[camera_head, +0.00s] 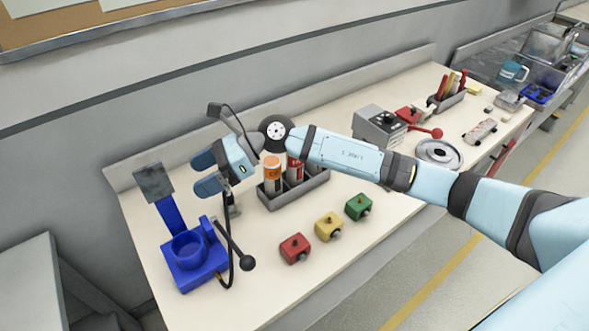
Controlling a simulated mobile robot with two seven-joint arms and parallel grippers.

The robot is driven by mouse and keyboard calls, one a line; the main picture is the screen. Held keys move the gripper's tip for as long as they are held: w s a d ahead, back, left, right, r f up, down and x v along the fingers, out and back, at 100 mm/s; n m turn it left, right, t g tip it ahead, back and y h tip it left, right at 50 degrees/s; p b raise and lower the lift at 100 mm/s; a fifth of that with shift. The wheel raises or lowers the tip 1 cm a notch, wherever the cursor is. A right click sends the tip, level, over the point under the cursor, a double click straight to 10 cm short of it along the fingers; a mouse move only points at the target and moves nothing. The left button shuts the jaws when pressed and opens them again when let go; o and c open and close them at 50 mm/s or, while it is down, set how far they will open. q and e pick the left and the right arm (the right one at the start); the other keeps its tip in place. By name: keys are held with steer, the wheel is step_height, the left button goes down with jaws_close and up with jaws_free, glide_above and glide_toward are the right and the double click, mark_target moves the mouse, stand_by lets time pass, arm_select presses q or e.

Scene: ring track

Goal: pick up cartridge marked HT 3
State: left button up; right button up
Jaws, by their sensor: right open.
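A grey rack (305,190) on the bench holds upright cartridges. One has an orange cap and a white body (271,184); one is red and white (294,170), its top partly hidden by my arm. Their marks are too small to read, so I cannot tell which is HT 3. My right gripper (205,173) is open, its two blue fingers pointing left, above the bench and left of the rack. I see nothing between the fingers. A small pale and dark object (233,207) shows below the gripper, partly hidden. My left gripper is not in view.
A blue stand (186,250) with a ring-shaped holder and a lever stands left. Red (294,248), yellow (328,226) and green (358,207) blocks sit in front of the rack. A grey box (379,127) and a round metal dish (439,153) are farther right.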

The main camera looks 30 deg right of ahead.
steer(key=w+d+f+n+h, duration=0.3)
steer(key=w+d+h, duration=0.25)
steer(key=d, duration=0.35)
steer(key=r+n+g+h, duration=0.1)
steer(key=r+h, duration=0.1)
steer(key=h, duration=0.7)
glide_above(295, 169)
steer(key=w+d, duration=0.2)
steer(key=f, duration=0.5)
steer(key=f+p, duration=0.1)
steer(key=f, duration=0.1)
steer(key=shift+a+f, duration=0.15)
steer(key=shift+a, duration=0.1)
step_height(295, 169, down, 6)
steer(key=p, duration=0.1)
steer(key=shift+a+f+p, duration=0.2)
steer(key=shift+p, duration=0.15)
steer(key=shift+w, duration=0.1)
steer(key=c, duration=1.3)
steer(key=shift+r, duration=0.1)
